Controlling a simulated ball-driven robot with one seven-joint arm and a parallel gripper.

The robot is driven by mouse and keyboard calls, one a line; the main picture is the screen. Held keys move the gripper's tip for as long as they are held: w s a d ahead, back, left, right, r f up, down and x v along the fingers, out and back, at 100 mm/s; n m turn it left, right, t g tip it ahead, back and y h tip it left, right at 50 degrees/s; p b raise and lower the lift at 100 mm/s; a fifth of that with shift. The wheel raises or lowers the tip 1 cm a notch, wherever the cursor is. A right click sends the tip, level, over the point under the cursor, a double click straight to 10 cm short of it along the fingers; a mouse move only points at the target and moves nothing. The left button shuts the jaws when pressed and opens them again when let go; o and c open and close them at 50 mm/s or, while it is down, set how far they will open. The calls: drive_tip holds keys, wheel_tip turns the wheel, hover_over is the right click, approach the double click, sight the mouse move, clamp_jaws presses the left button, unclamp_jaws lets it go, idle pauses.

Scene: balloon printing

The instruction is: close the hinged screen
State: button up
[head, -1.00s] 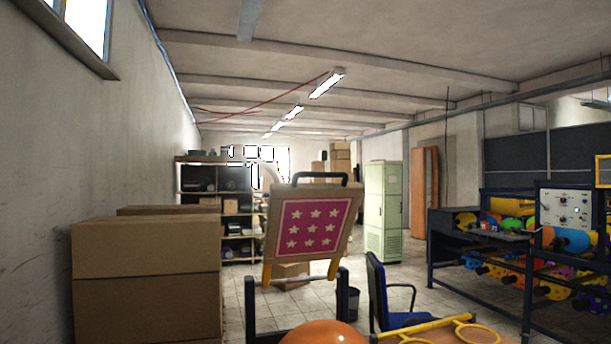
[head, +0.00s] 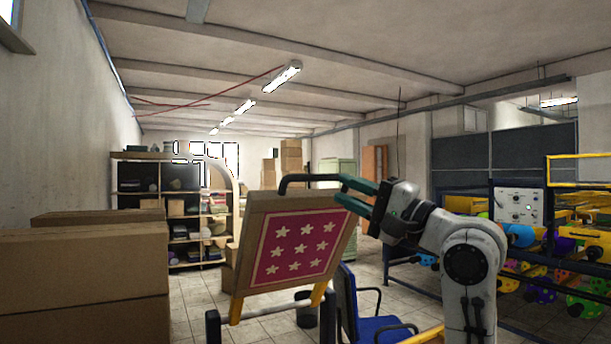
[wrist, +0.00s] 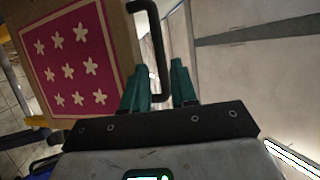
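The hinged screen (head: 301,243) is a wooden frame with a pink panel of white stars. It stands raised and tilted on yellow supports, with a black bar handle (head: 300,178) along its top edge. My gripper (head: 341,189) is at the right end of the handle, its green fingers apart. In the wrist view the screen (wrist: 72,58) is at the upper left. The handle (wrist: 157,40) there runs down towards the gap between my fingertips (wrist: 159,65). The fingers show no clear grip on the bar, and I cannot tell whether they touch it.
Cardboard boxes (head: 85,278) are stacked at the left. A blue chair (head: 376,322) stands close behind the screen at the right. A dark rack with colourful rollers (head: 519,236) fills the right side. Shelves (head: 157,193) stand at the back left.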

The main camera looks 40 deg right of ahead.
sight(321, 180)
drive_tip(key=p+x, duration=0.3)
drive_tip(key=x, duration=0.6)
drive_tip(key=shift+w, duration=0.3)
drive_tip(key=shift+c, duration=0.2)
clamp_jaws()
